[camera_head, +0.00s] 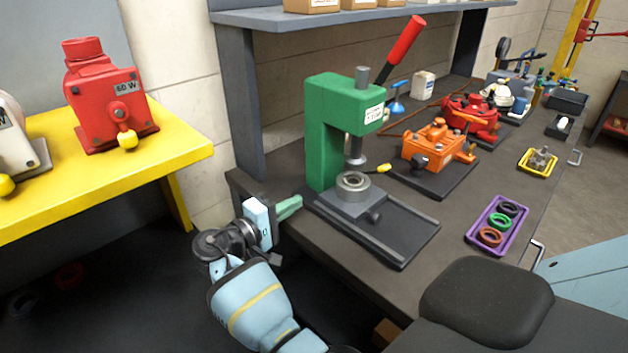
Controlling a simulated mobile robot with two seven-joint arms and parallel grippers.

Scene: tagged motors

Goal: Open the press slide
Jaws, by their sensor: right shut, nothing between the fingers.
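The green press (325,130) stands on the dark bench, with a red-gripped lever (405,42) slanting up to the right. Its grey slide block (350,203) carries a round ring-like part (353,185). The block sits under the press ram (355,150), at the back of a dark railed base plate (390,235); the front of the plate is bare. A dark knob (375,217) sticks out of the block's front. My right gripper (290,206) is shut and empty, left of the press base and apart from the block. My left gripper is not in view.
A yellow table (170,150) with a red motor (105,105) is at left. A shelf (290,17) overhangs the bench.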

